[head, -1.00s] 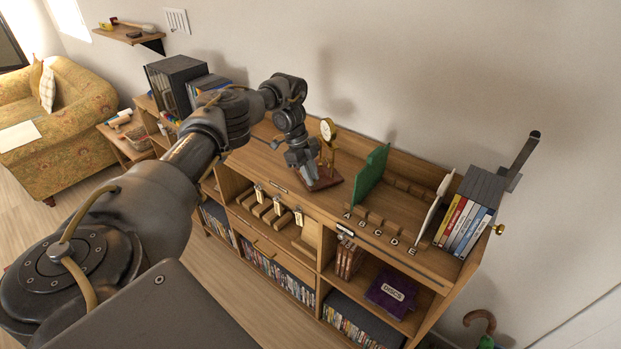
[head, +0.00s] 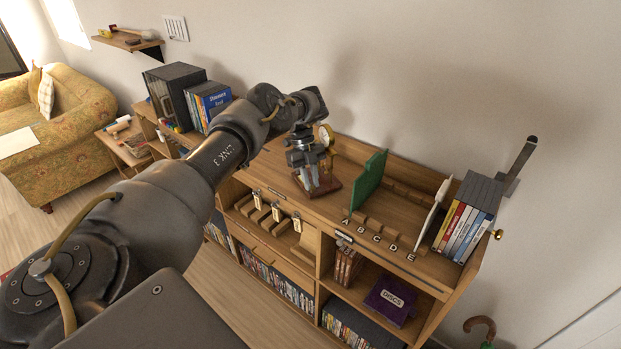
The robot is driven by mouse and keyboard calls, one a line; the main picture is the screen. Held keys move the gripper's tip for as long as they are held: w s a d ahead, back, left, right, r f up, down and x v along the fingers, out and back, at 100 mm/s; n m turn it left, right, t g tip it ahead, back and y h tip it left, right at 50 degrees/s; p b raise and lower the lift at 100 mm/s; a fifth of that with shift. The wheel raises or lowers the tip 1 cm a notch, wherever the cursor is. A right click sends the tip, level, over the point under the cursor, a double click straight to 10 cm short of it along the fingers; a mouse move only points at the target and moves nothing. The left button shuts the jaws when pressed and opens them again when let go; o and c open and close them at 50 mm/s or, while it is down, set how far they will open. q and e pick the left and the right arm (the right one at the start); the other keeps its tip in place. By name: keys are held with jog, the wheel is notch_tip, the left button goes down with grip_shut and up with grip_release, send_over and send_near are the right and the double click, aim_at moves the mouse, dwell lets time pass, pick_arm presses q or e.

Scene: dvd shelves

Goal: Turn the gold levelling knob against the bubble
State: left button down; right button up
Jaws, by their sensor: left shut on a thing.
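A gold instrument with a round dial face (head: 325,136) stands on a small red-brown base (head: 329,188) on top of the wooden shelf unit. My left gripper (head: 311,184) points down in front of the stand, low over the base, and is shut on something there. The held part is hidden by the fingers; from its place it looks like the stand's gold knob. The bubble cannot be made out at this size. Another small gold knob (head: 498,235) shows at the unit's right end. My right gripper is not in view.
A green upright panel (head: 369,182) and lettered slots stand right of the instrument. A row of cases (head: 461,230) fills the right end. Tagged wooden blocks (head: 277,212) sit in the compartment below. Dark boxes (head: 172,90) stand at the left.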

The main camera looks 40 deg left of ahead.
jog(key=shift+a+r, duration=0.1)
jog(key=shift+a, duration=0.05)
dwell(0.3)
pick_arm(q)
jog(key=c, duration=1.3)
grip_release()
jog(key=shift+c, duration=0.2)
